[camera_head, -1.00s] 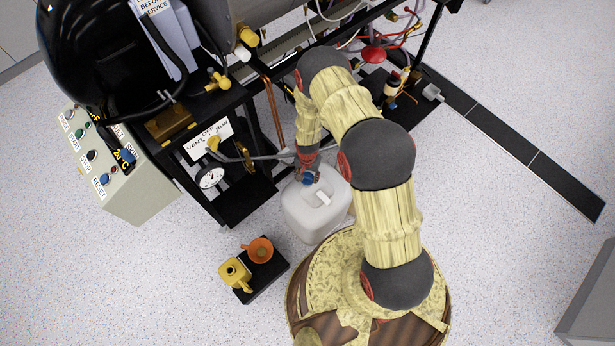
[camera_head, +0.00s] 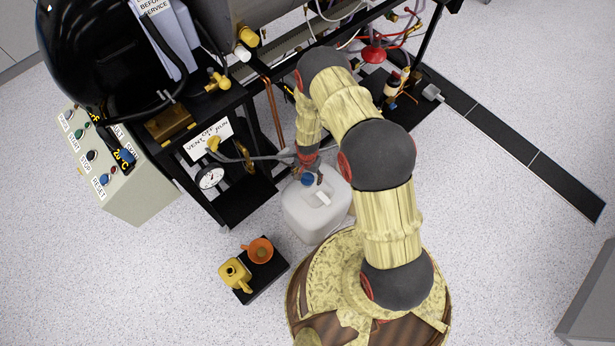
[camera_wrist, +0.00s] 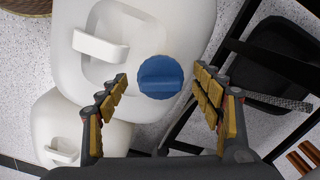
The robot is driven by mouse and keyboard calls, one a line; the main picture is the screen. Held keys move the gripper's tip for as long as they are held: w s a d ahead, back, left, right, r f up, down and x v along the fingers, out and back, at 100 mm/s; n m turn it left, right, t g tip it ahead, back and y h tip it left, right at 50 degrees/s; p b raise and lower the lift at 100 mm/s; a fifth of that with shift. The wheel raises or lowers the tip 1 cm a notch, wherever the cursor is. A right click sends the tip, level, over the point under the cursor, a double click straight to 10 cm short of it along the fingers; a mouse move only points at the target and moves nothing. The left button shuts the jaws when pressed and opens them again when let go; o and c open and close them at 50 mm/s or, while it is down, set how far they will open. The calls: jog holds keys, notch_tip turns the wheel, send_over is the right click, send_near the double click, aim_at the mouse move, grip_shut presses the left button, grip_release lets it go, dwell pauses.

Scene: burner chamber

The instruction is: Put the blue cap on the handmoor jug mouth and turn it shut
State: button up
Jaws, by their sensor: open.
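The blue cap (camera_wrist: 160,77) sits over the mouth area of a white jug (camera_wrist: 190,30) in the wrist view. The jug's mouth is hidden under the cap, and I cannot tell how tightly the cap sits. In the head view the blue cap (camera_head: 307,180) shows at the top of the white jug (camera_head: 313,213), which stands upright on the floor. My gripper (camera_wrist: 158,88) is open, with one finger on each side of the cap and a gap to both. In the head view my gripper (camera_head: 309,174) is at the cap, partly hidden by my wrist.
A second white jug (camera_wrist: 65,125) shows in the wrist view. A black stand (camera_head: 267,279) holds a yellow can (camera_head: 235,273) and an orange funnel (camera_head: 258,250). The black burner frame (camera_head: 237,190) with gauge (camera_head: 210,178) and hoses stands close behind the jug. Open floor lies in front.

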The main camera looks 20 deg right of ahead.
aim_at(308, 177)
jog(key=shift+o, duration=1.2)
jog(key=shift+r, duration=0.15)
jog(key=shift+r+p, duration=1.95)
jog(key=shift+r, duration=0.95)
